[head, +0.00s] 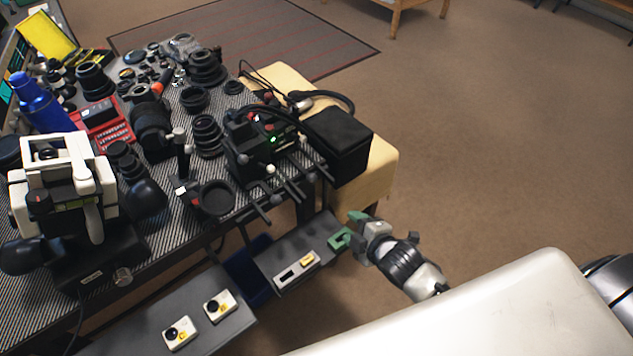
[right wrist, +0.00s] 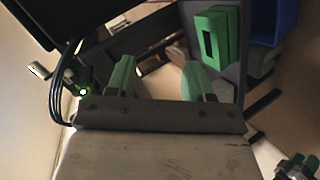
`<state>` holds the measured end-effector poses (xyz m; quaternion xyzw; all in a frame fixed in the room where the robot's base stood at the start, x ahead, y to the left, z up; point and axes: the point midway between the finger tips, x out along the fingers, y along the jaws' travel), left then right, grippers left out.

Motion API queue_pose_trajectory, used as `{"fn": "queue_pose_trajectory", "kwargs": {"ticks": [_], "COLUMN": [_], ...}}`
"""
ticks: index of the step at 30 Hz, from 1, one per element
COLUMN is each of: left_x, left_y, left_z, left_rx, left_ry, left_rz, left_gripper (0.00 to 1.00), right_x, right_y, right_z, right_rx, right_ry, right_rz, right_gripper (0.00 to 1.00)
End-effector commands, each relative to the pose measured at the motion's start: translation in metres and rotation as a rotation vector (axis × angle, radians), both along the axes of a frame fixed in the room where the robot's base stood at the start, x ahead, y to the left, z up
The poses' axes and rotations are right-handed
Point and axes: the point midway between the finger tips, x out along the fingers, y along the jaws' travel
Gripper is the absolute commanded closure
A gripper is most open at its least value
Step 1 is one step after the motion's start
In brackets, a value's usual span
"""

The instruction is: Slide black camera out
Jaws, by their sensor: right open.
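A black camera-like body (head: 262,140) with small red and green lights sits on a rod rig at the right end of the workbench; I cannot be sure it is the task's camera. A larger black box (head: 340,140) stands just right of it, with cables behind. My right gripper (head: 352,230) has green fingertips and is out past the bench's right front corner, below and right of the rig, apart from it. In the right wrist view its green fingers (right wrist: 158,80) are spread with nothing held between them. Part of the black box (right wrist: 75,15) seems to show at upper left there. My left gripper is not in view.
Lenses (head: 150,125), a blue bottle (head: 40,105) and a white-and-black device (head: 65,190) crowd the striped bench. A grey shelf below holds small white items (head: 220,306). A green slotted block (right wrist: 210,40) shows beside my fingers.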

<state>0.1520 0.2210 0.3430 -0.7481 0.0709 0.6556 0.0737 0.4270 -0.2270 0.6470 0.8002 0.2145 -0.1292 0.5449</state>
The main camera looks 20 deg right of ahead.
Motion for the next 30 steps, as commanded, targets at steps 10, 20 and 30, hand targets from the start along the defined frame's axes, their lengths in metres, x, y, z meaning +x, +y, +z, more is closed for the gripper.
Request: {"fn": "queue_pose_trajectory", "kwargs": {"ticks": [10,20,30], "left_x": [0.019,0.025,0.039], "left_y": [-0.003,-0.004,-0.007], "left_z": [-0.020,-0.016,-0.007], "left_rx": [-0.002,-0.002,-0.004], "left_ry": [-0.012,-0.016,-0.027], "left_rz": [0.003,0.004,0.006], "left_gripper": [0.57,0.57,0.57], "right_x": [0.002,0.022,0.079], "right_y": [0.038,0.051,0.073], "right_z": [0.105,0.116,0.105], "right_rx": [-0.182,-0.203,-0.203], "right_ry": [-0.331,-0.371,-0.368], "right_rz": [0.215,0.234,0.234], "right_gripper": [0.48,0.48,0.48]}}
